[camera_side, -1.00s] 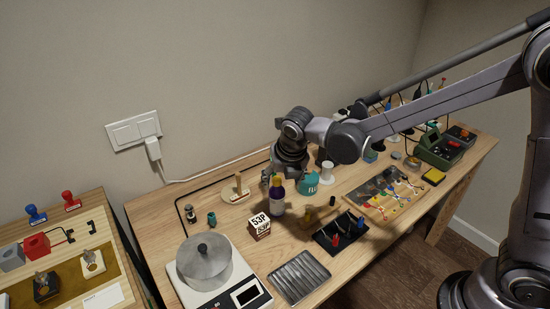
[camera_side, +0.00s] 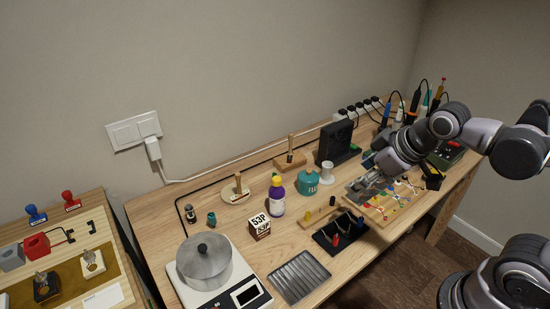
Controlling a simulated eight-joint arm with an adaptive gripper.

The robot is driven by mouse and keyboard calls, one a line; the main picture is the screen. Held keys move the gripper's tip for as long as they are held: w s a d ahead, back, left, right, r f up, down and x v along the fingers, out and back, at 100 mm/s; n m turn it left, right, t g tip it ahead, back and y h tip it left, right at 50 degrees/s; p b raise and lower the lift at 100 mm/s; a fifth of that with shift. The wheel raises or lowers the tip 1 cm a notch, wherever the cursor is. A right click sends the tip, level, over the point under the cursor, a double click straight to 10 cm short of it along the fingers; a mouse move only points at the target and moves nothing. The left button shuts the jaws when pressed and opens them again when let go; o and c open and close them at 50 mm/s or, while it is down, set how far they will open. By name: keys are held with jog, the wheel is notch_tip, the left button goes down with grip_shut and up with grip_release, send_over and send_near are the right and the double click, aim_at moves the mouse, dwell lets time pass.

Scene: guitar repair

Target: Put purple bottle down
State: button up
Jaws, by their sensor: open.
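The purple bottle (camera_side: 277,199) stands upright on the wooden workbench. It has a yellow cap and a white label. It stands between the small 53P box and the teal pot, and nothing holds it. My gripper (camera_side: 372,172) is well to the right of the bottle, low over the board with coloured wires. It is open and apart from the bottle. Its fingertips are small and partly hard to make out here.
The 53P box (camera_side: 259,226) is just left of the bottle, the teal pot (camera_side: 308,182) just right. A white spool (camera_side: 327,172) and black speaker-like box (camera_side: 337,142) stand behind.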

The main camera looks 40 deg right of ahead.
jog(key=m, duration=0.1)
jog(key=s+m, duration=0.2)
jog(key=shift+d+f+m, duration=0.25)
jog(key=shift+d+m, duration=0.05)
jog(key=shift+m, duration=0.1)
jog(key=shift+w, duration=0.1)
dwell(0.9)
